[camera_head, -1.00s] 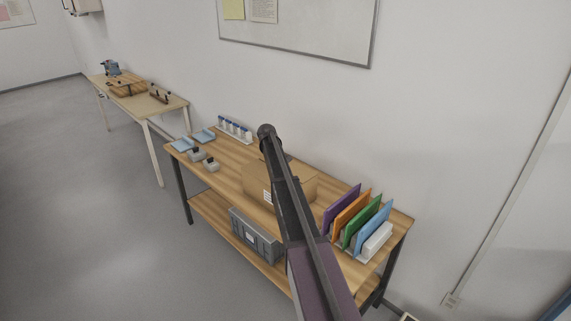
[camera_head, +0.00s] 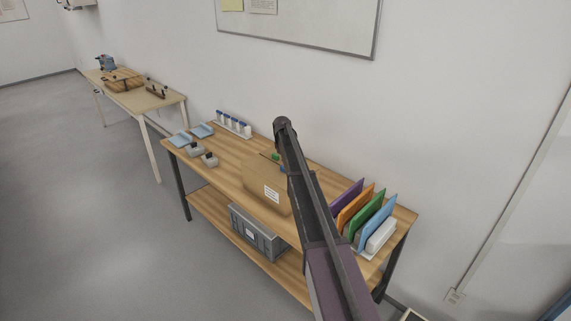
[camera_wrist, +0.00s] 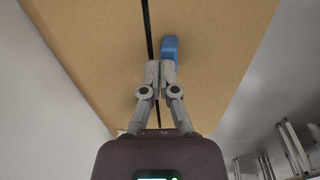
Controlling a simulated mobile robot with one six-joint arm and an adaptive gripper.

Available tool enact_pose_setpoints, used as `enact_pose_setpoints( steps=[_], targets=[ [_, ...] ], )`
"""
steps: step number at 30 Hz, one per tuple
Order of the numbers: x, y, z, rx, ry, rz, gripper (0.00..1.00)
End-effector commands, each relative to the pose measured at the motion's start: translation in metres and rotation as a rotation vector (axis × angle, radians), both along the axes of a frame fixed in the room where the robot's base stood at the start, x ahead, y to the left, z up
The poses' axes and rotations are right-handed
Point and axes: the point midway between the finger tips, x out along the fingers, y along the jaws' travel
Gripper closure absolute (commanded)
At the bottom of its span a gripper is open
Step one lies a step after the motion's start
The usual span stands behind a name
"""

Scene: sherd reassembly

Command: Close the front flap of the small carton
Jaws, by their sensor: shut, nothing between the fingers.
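The small carton (camera_head: 258,182) is a brown cardboard box with a white label (camera_head: 272,193) on its side, standing mid-table. My arm hides its right part. Its flaps are hard to tell apart in the head view. In the wrist view, tan cardboard (camera_wrist: 95,50) fills most of the picture, split by a narrow dark gap. My gripper (camera_wrist: 160,64) is shut and empty, its fingertips over or near that gap. A blue object (camera_wrist: 169,47) shows just beyond the fingertips; I cannot tell what it is. The gripper is hidden behind my arm in the head view.
The wooden table (camera_head: 228,158) also holds upright coloured folders (camera_head: 366,212) at right, a rack of blue-capped vials (camera_head: 234,124) at the back, blue trays (camera_head: 180,139) and small grey items (camera_head: 209,159) at left. A grey crate (camera_head: 255,233) sits on the lower shelf.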

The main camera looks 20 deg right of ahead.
Motion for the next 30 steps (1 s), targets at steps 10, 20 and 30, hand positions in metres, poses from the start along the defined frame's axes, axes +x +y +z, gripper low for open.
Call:
enact_pose_setpoints(
  steps=[10, 20, 30],
  targets=[
    [0.002, 0.006, -0.002, -0.001, -0.001, 0.007, 1.0],
    [0.002, 0.007, -0.001, 0.0, -0.002, 0.007, 1.0],
    [0.002, 0.007, 0.009, -0.001, -0.001, 0.008, 1.0]
  ],
)
